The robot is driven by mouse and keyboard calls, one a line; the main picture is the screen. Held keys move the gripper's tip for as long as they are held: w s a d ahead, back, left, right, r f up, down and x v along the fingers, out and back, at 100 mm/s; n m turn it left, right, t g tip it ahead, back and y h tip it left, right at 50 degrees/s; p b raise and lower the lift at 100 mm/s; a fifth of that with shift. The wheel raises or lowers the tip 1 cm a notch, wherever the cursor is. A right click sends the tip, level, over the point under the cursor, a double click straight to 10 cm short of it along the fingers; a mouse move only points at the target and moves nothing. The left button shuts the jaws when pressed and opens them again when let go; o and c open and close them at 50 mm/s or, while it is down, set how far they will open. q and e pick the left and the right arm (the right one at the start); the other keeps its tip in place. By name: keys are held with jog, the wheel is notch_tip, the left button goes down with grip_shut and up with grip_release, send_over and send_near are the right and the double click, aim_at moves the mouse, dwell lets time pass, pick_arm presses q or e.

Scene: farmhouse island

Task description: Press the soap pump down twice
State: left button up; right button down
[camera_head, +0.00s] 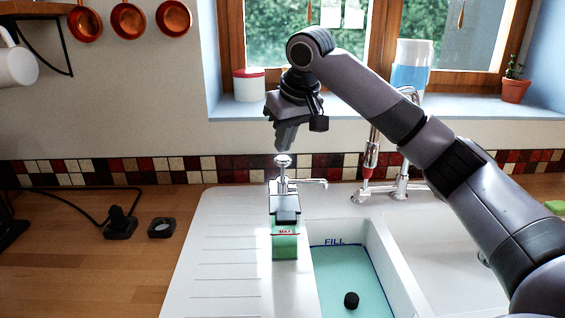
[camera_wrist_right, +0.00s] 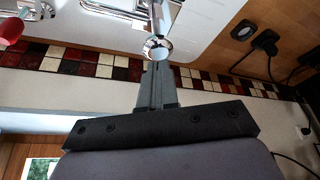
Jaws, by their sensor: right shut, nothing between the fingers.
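The soap pump stands upright on the white sink's drainer, with a clear bottle of green soap (camera_head: 285,246) and a chrome pump head (camera_head: 283,161) with its spout pointing right. My right gripper (camera_head: 285,147) is shut and empty, pointing down just above the pump head, with a small gap visible in the head view. In the right wrist view the shut fingertips (camera_wrist_right: 156,66) lie close to the round pump top (camera_wrist_right: 158,49); whether they touch cannot be told there. My left gripper is not in view.
The basin (camera_head: 349,282) right of the bottle holds a black plug (camera_head: 351,300). A chrome tap (camera_head: 398,184) stands behind the sink, near my right arm. A white and red jar (camera_head: 249,85) and a potted plant (camera_head: 515,87) stand on the windowsill. Wooden counter (camera_head: 80,262) is mostly clear at left.

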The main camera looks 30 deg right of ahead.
aim_at(283, 157)
dwell(0.6)
jog(key=shift+f+b, duration=0.4)
jog(key=shift+f, duration=1.25)
jog(key=shift+r, duration=0.15)
jog(key=shift+r+p, duration=0.55)
jog(key=shift+r, duration=1)
jog(key=shift+r, duration=0.1)
notch_tip(283, 157, up, 6)
jog(key=shift+f, duration=0.1)
